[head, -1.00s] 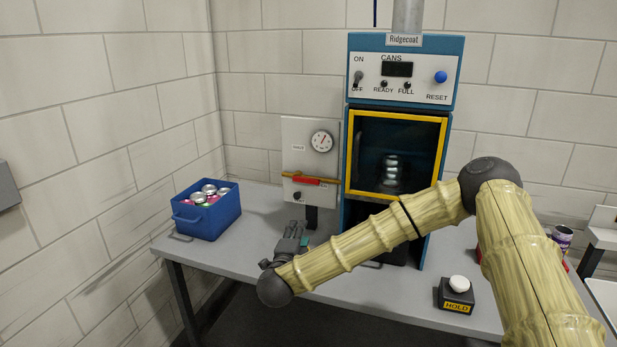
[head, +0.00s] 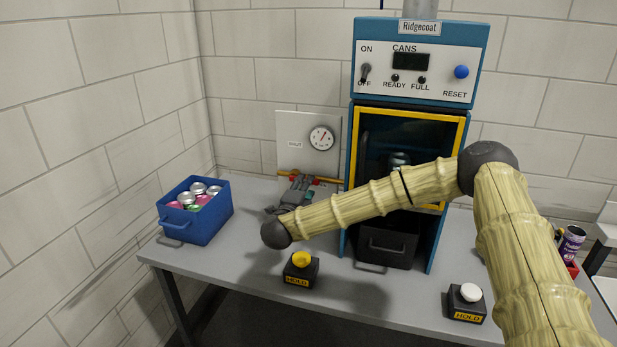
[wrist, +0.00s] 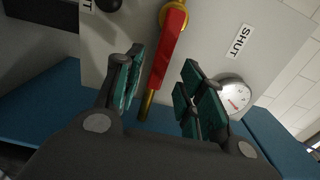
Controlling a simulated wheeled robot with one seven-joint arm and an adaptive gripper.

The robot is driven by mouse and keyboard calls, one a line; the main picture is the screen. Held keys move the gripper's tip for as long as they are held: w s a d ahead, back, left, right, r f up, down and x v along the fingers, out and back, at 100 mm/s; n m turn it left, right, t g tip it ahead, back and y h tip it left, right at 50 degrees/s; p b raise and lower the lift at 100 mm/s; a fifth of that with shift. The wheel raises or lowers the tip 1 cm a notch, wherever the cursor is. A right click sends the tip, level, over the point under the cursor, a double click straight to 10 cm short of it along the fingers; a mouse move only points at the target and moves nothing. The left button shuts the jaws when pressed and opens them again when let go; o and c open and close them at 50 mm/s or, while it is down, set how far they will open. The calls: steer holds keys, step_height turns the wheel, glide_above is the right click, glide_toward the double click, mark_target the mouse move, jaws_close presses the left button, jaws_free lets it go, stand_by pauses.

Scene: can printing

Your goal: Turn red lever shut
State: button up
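The red lever (wrist: 168,50) lies along the brass pipe (wrist: 147,106) on a pale panel, running from a round brass hub (wrist: 175,13). A label reading SHUT (wrist: 241,41) is on the panel to its right in the wrist view. My gripper (wrist: 161,62) is open, with the lever showing between its two green-padded fingers. I cannot tell whether either finger touches it. In the head view my gripper (head: 299,188) is in front of the panel (head: 292,130) and hides most of the lever, leaving a bit of red (head: 316,182).
A pressure dial (head: 321,137) is on the panel. A blue crate of cans (head: 196,225) stands to the left. A yellow-topped HOLD button (head: 301,262) sits below my arm, and a white-topped one (head: 468,296) to the right. The blue machine (head: 482,60) stands beside the panel.

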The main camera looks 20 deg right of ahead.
steer(key=p+x, duration=0.1)
steer(key=x, duration=0.2)
steer(key=shift+w+d+r, duration=0.15)
steer(key=shift+w+d, duration=0.1)
steer(key=shift+w, duration=0.05)
steer(key=shift+w+d+f, duration=0.15)
steer(key=shift+w+f, duration=0.15)
steer(key=shift+w, duration=0.15)
steer(key=shift+s+r, duration=0.1)
steer(key=shift+s, duration=0.05)
steer(key=shift+c, duration=0.4)
jaws_close()
